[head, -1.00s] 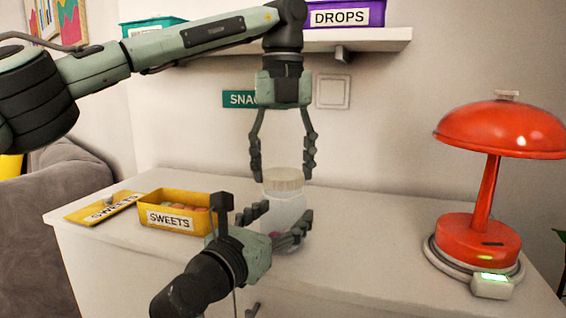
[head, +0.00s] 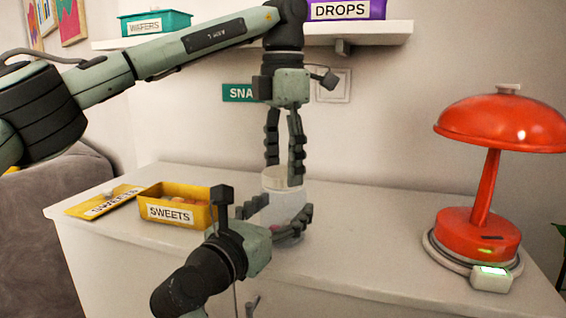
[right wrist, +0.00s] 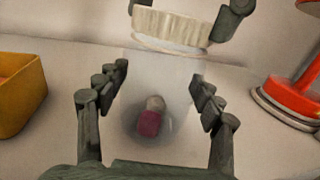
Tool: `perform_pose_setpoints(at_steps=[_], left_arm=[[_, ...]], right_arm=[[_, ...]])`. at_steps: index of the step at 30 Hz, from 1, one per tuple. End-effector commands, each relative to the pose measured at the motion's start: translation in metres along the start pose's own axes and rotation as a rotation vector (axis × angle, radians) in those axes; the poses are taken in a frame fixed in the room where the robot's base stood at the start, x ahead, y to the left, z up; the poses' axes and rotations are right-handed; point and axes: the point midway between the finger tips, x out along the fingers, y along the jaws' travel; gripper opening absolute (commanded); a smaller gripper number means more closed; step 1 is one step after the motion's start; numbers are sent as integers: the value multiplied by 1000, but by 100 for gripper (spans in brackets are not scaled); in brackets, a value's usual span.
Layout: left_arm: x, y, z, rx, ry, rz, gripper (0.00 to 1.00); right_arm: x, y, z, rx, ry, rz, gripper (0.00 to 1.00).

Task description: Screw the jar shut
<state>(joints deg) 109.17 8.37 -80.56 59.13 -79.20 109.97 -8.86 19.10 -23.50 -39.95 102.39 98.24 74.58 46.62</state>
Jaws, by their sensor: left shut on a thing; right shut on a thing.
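The clear jar (head: 284,212) stands upright on the white cabinet top, with a pink and a pale sweet inside in the right wrist view (right wrist: 150,118). My right gripper (head: 278,214) comes from the front and is shut around the jar's body. The cream ribbed lid (right wrist: 170,30) is at the jar's mouth, looking slightly tilted in the right wrist view. In the head view the lid (head: 283,180) is partly covered by a finger. My left gripper (head: 284,172) points down from above and is shut on the lid. I cannot tell whether the threads are engaged.
A yellow SWEETS box (head: 176,208) stands open left of the jar, its labelled lid (head: 104,201) beside it. A red lamp (head: 478,235) stands at the right. A shelf (head: 384,32) with boxes hangs above. The cabinet top between jar and lamp is clear.

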Motion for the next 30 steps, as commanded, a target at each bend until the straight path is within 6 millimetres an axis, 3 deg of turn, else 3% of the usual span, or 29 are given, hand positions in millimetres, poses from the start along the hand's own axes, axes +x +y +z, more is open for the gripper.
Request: perform_pose_setpoints(at_steps=[24, 30], left_arm=[[0, 0, 0, 2121, 3, 4, 52], [1, 0, 0, 2548, 5, 4, 52]], right_arm=[[0, 0, -1, 0, 1, 0, 0], [0, 0, -1, -1, 2, 0, 0]])
